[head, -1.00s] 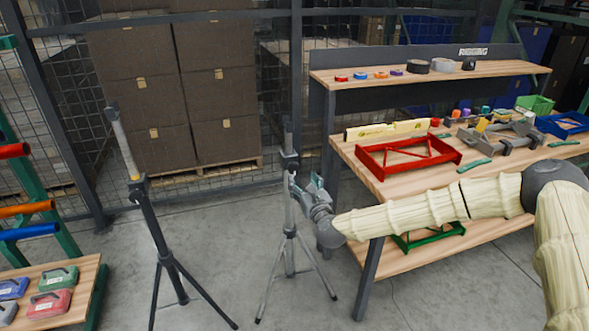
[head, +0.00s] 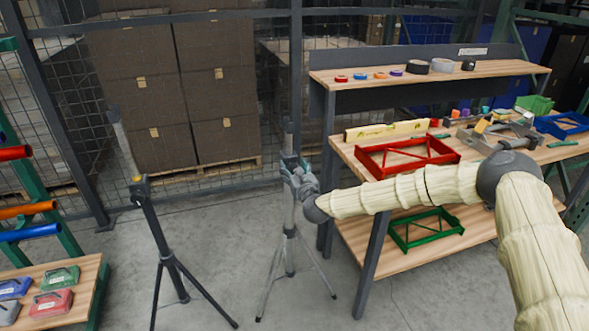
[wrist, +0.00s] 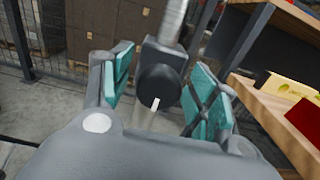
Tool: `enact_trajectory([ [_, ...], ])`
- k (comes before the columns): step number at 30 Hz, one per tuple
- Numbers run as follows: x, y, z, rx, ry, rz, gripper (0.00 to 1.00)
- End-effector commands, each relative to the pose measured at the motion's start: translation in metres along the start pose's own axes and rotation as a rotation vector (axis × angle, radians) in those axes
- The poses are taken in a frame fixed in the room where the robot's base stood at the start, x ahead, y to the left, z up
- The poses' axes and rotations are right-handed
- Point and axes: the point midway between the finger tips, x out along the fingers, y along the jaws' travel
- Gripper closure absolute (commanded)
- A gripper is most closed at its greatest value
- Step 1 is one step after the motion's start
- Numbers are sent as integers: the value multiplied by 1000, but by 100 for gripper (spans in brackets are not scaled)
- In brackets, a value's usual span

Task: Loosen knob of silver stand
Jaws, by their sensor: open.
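The silver stand (head: 289,238) is an upright tripod in the middle of the head view, in front of the mesh fence. Its dark collar is partly hidden behind my gripper (head: 291,167). In the wrist view the stand's round black knob (wrist: 159,86), with a white mark on its face, lies between the two teal finger pads of my gripper (wrist: 160,92). The pads stand apart on its left and right, with gaps on both sides. The silver tube (wrist: 172,22) rises above the knob.
A black stand (head: 152,225) with a grey tube stands to the left. A workbench (head: 372,212) with a red frame (head: 405,158) and a green frame (head: 426,229) is close on the right. Stacked boxes (head: 155,90) are behind the mesh fence. Floor between the stands is clear.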

Motion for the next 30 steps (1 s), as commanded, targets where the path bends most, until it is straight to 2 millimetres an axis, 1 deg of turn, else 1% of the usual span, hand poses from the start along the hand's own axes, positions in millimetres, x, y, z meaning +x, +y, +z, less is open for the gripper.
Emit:
enact_trajectory([
  [2,0,0,0,0,0,0,40],
  [3,0,0,0,0,0,0,42],
  [5,0,0,0,0,0,-1,53],
  [9,0,-1,0,0,0,-1,79],
  [10,0,-1,0,0,0,-1,84],
  [11,0,-1,0,0,0,-1,86],
  [12,-2,-4,0,0,0,-2,86],
  [20,0,-2,-1,-29,-1,-3,86],
  [26,0,-1,-3,-126,-2,-2,86],
  [30,0,0,-4,-235,-2,-2,86],
])
